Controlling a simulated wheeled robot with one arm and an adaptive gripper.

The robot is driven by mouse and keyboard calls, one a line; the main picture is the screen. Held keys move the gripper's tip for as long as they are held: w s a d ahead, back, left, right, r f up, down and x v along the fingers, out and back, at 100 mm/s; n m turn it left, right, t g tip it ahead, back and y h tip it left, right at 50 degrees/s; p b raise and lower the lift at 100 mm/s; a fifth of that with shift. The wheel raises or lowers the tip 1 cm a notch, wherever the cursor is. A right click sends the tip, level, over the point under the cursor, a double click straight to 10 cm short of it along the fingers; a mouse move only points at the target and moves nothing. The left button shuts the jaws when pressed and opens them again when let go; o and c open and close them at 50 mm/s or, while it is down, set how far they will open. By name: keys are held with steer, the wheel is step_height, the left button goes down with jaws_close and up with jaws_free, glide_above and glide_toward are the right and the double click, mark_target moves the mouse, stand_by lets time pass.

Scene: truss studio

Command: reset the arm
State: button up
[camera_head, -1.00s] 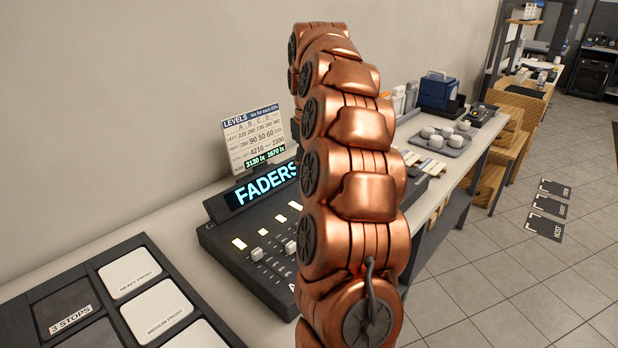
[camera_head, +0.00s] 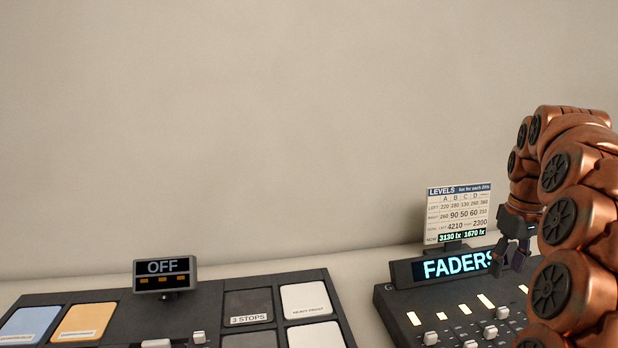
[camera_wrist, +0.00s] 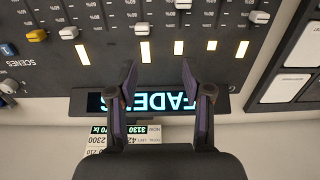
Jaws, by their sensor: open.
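My copper arm rises at the right of the head view and bends over toward the fader console. My gripper (camera_head: 512,258) hangs at its end, in front of the right end of the lit FADERS sign (camera_head: 455,266). In the wrist view my gripper (camera_wrist: 160,82) has its two dark fingers apart with nothing between them. The fingers overlap the FADERS sign (camera_wrist: 112,92) there, and the fader console (camera_wrist: 180,70) lies beyond their tips. I cannot tell how high the gripper is above the console.
A LEVELS card (camera_head: 459,214) stands behind the sign near the wall. A panel of filter tiles (camera_head: 305,299) lies left of the console, with a small OFF display (camera_head: 165,274) at its back. A blue-handled fader (camera_wrist: 8,48) shows beside a SCENES label. The wall above is bare.

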steer(key=s+a+p, duration=0.1)
steer(key=s+a, duration=0.4)
steer(key=a, duration=0.5)
steer(key=s+a+p, duration=0.1)
steer(key=s+a, duration=0.4)
steer(key=a, duration=0.4)
steer(key=s+a+f, duration=0.4)
steer(key=s, duration=0.6)
steer(key=s+a+f+m+g+p, duration=0.1)
steer(key=s+a+f, duration=0.3)
steer(key=s, duration=0.6)
steer(key=shift+a+g, duration=0.3)
steer(key=shift+a, duration=0.2)
